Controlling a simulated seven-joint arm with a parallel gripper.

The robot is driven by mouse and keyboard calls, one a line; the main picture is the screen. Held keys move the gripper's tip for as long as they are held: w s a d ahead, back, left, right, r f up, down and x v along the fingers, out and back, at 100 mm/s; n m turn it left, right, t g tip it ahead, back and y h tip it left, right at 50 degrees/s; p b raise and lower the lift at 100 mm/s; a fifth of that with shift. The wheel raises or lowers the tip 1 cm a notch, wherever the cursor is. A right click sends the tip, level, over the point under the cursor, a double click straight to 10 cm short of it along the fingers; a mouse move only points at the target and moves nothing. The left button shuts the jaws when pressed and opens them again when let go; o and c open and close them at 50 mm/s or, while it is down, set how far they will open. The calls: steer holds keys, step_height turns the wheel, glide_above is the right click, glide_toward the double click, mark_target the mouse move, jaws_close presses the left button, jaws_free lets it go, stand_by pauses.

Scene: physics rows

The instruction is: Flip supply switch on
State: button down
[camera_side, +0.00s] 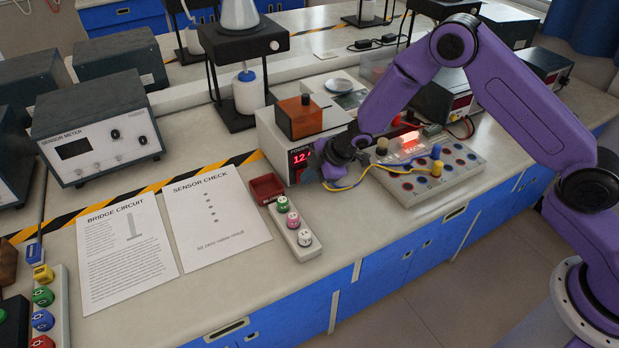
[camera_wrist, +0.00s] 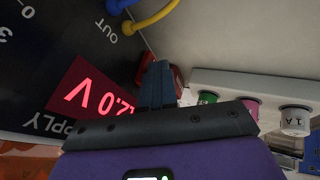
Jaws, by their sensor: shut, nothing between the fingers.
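The power supply (camera_side: 270,137) is a pale box with a dark front panel. Its red display (camera_side: 300,156) is lit and shows 12; in the wrist view the display (camera_wrist: 90,100) reads 12.0 V, upside down. My gripper (camera_side: 326,176) is close in front of the panel's right side. In the wrist view my gripper's fingers (camera_wrist: 158,82) are together and empty, beside the panel edge. I cannot make out the switch; its lever is hidden or too small. I cannot tell whether the fingers touch the panel.
Blue and yellow leads (camera_side: 352,186) run from the supply to a terminal board (camera_side: 425,178) with a glowing red lamp (camera_side: 410,142). A red tray (camera_side: 266,188) and a strip of colored fuses (camera_side: 293,226) stand in front. An orange-brown block (camera_side: 299,117) sits on the supply. Paper sheets lie left.

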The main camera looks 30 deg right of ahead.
steer(key=shift+r, duration=0.25)
steer(key=shift+s, duration=2)
steer(key=s+v, duration=0.1)
steer(key=v, duration=0.9)
steer(key=shift+f, duration=0.3)
steer(key=shift+w+f, duration=0.15)
steer(key=shift+w, duration=0.15)
